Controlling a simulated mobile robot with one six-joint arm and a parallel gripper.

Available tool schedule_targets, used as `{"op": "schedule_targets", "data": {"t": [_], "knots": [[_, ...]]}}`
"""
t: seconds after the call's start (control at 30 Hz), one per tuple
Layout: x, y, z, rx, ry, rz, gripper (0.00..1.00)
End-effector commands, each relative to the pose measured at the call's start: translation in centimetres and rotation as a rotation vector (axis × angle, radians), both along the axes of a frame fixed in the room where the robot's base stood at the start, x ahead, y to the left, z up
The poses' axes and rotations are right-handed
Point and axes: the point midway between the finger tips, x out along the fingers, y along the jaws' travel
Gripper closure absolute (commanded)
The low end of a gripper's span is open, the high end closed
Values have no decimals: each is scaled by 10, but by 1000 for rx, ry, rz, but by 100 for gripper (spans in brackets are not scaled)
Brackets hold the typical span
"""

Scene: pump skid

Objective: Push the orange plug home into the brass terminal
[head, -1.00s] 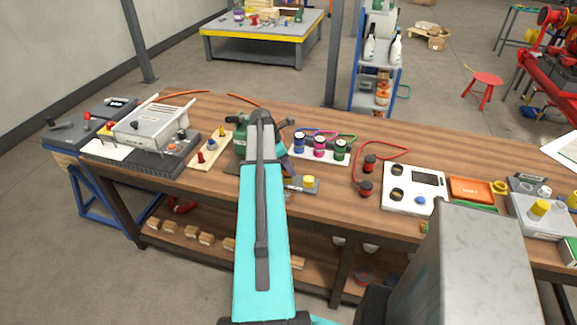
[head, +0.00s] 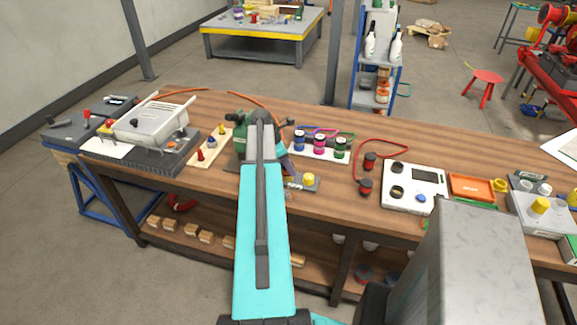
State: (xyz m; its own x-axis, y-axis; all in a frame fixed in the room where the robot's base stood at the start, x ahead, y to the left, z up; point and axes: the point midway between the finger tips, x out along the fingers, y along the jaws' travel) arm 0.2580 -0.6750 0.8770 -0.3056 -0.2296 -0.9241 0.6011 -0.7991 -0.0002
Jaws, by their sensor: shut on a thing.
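My teal arm (head: 263,240) reaches across the bench to a green machine (head: 240,138), likely the pump. My forearm's dark end covers part of this machine. A small part of my wrist shows at the forearm's right edge, but my gripper's fingers are hidden behind the arm. An orange lead (head: 252,106) lies on the bench behind the machine and runs towards it. The orange plug and the brass terminal cannot be made out, so I cannot tell how they sit to each other.
Left of the machine is a wooden board (head: 193,164) with coloured knobs and a grey instrument (head: 150,125). To the right are a small block with a yellow button (head: 308,180), a rack of coloured spools (head: 319,146), a red lead (head: 385,141) and a white meter (head: 428,178).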

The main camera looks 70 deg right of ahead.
Motion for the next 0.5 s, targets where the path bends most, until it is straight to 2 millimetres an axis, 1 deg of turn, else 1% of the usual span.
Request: {"op": "schedule_targets", "data": {"t": [0.03, 0.13, 0.5], "knots": [[0, 0, 0, 0, 0, 0, 58], [0, 0, 0, 0, 0, 0, 42], [0, 0, 1, -1, -1, 0, 42]]}}
